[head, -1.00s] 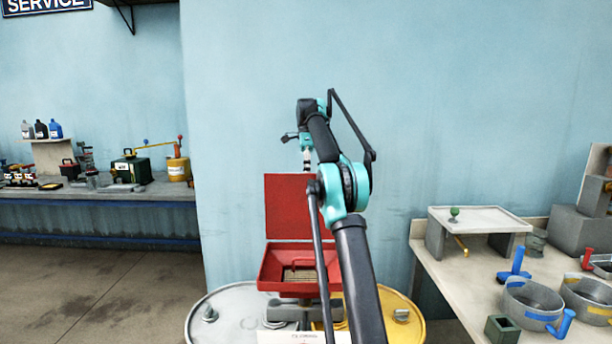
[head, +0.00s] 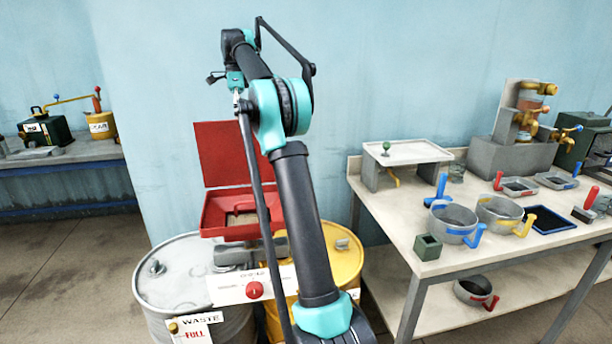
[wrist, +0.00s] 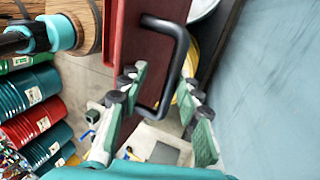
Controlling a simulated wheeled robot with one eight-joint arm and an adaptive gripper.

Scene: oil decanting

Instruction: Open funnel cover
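The red funnel (head: 212,217) sits on top of the drums in the head view. Its red cover (head: 222,150) stands upright, raised at the back, and the funnel's inside shows. My gripper (head: 236,92) is above the cover's top edge in the head view, small and partly hidden by my arm. In the wrist view my gripper (wrist: 163,82) is open, fingers spread. The black handle (wrist: 178,50) on the dark red cover panel (wrist: 143,45) shows between and beyond the fingertips. No grip on it shows; exact contact cannot be told.
A white drum (head: 180,275) and a yellow drum (head: 345,262) stand below the funnel. A workbench (head: 400,210) with pots and trays is at right. A blue wall is close behind the cover. Open floor lies at left.

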